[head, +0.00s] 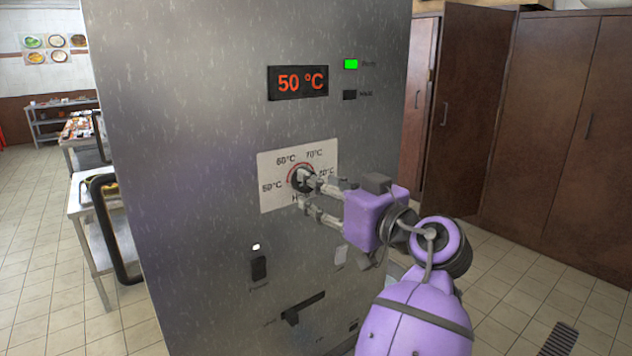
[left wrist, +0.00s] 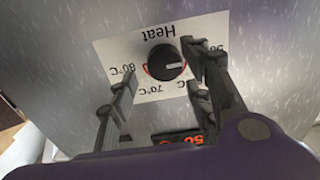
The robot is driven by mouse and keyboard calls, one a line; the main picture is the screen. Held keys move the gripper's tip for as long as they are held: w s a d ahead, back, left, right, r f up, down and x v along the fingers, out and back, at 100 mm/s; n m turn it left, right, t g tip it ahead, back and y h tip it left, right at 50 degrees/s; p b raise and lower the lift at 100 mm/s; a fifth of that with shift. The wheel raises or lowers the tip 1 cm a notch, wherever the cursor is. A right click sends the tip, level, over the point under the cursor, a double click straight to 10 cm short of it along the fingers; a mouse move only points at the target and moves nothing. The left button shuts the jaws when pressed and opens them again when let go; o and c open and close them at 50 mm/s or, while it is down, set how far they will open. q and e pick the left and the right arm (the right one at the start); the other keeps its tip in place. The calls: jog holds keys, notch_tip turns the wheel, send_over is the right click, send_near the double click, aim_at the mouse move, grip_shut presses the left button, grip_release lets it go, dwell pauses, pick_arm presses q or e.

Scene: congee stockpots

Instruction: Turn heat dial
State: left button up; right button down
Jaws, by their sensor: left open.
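The heat dial (head: 302,179) is a round dark knob on a pale label plate (head: 270,194) marked with temperatures, on the metal front panel. In the left wrist view the dial (left wrist: 163,58) appears upside down, its light pointer mark towards the 50 °C side. My left gripper (head: 307,192) is open in front of the plate. In the wrist view its fingers (left wrist: 161,70) are spread: one is close beside the dial's right edge, the other lower left, apart from it. Contact cannot be told. A display (head: 298,83) reads 50 °C. My right gripper is not seen.
A lit green indicator (head: 351,64) and a dark one (head: 350,95) are beside the display. Lower on the panel are a dark switch (head: 259,268) and a black handle or slot (head: 303,308). Brown cabinets (head: 540,130) stand at right, tables (head: 88,207) at left.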

pick_arm(q)
jog(key=x, duration=0.2)
jog(key=shift+w+a, duration=0.2)
jog(key=shift+w, duration=0.15)
jog(key=shift+s, duration=0.1)
jog(key=c, duration=1)
jog(key=shift+c, duration=0.2)
jog(key=shift+p, duration=0.3)
